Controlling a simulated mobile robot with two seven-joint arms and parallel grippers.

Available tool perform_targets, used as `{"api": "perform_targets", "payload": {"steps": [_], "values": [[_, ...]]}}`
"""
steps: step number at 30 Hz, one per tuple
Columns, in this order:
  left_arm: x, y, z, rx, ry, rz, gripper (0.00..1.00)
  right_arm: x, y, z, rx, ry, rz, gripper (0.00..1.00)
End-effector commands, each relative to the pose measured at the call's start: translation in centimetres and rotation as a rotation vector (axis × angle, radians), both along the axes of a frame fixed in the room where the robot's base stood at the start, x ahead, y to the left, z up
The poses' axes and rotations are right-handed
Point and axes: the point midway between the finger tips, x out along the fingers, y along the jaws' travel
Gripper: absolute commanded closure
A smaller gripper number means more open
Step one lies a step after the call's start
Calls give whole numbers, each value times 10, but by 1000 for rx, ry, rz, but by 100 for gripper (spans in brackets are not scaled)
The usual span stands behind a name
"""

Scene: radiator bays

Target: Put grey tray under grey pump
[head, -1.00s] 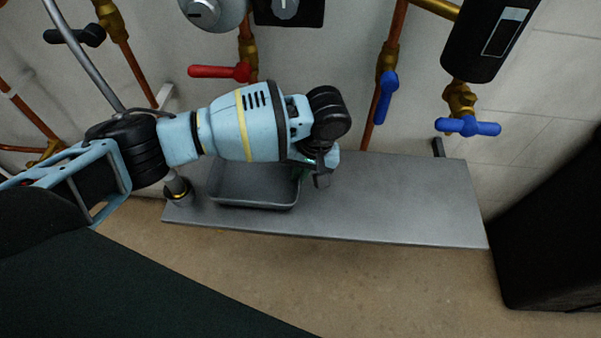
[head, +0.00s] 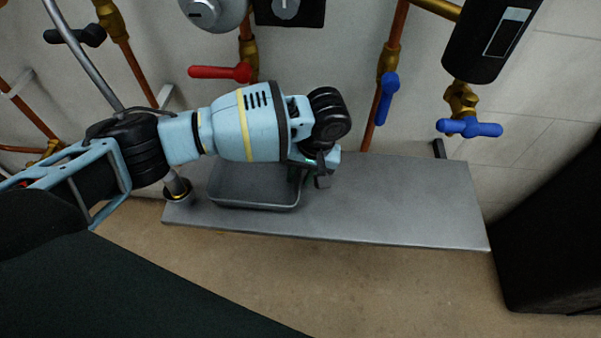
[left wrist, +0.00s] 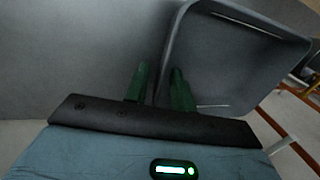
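The grey tray (head: 255,202) sits on a grey metal shelf, partly hidden behind my left arm in the head view. It also shows in the left wrist view (left wrist: 215,60), hollow and empty where visible. My left gripper (head: 305,175) is at the tray's right side. In the left wrist view its green fingers (left wrist: 158,72) stand apart on either side of the tray's rim, one inside and one outside, with a gap visible. A rounded grey body, seemingly the grey pump (head: 212,12), is on the wall above the tray, cut by the top edge. My right gripper is out of view.
The shelf (head: 400,205) is clear to the tray's right. Above are a red lever (head: 218,72), blue handles (head: 388,98) and a black cylinder (head: 488,42). A pipe end (head: 178,192) stands at the tray's left. A black box (head: 550,240) is at far right.

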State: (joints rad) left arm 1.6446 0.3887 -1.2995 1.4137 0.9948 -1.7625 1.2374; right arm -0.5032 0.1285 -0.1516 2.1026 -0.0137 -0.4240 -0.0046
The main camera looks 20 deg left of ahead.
Motion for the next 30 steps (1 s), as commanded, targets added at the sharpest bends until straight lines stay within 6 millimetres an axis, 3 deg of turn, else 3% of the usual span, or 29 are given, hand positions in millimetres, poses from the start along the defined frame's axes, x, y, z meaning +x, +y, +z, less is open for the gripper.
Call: {"api": "perform_targets", "payload": {"steps": [18,24,30], "values": [[7,-24,102,-1,-2,0,75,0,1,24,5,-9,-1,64],[8,-27,116,-1,-1,0,75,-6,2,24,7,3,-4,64],[8,-27,117,0,0,0,75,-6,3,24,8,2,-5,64]]}}
